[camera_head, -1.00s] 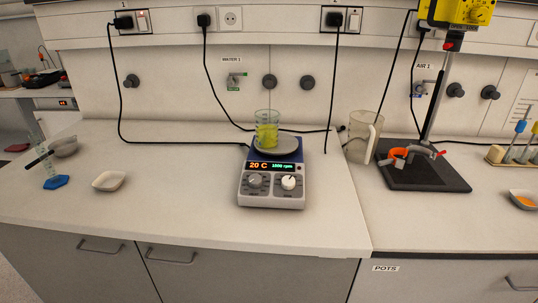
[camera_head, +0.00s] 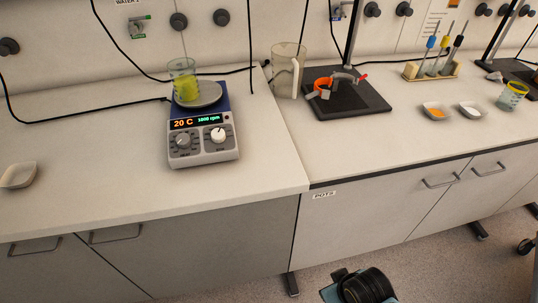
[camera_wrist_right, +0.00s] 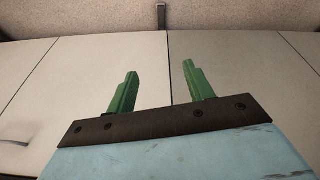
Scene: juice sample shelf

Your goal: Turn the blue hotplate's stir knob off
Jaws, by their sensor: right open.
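The blue hotplate (camera_head: 203,136) stands on the bench in the head view. Its display reads 20 C and 1000 rpm. Its front has two knobs: a grey one (camera_head: 183,141) at left and a white one (camera_head: 218,134) at right. A beaker of yellow-green liquid (camera_head: 184,84) stands on its round plate. My right gripper (camera_wrist_right: 159,85) shows in the right wrist view with its green fingers apart and nothing between them. It faces pale cabinet fronts, away from the hotplate. My left gripper is not in view.
A clear jug (camera_head: 287,72) and a dark stand base (camera_head: 345,98) are right of the hotplate. A white dish (camera_head: 18,175) lies at far left. Black cables run behind the hotplate. The bench in front of it is clear.

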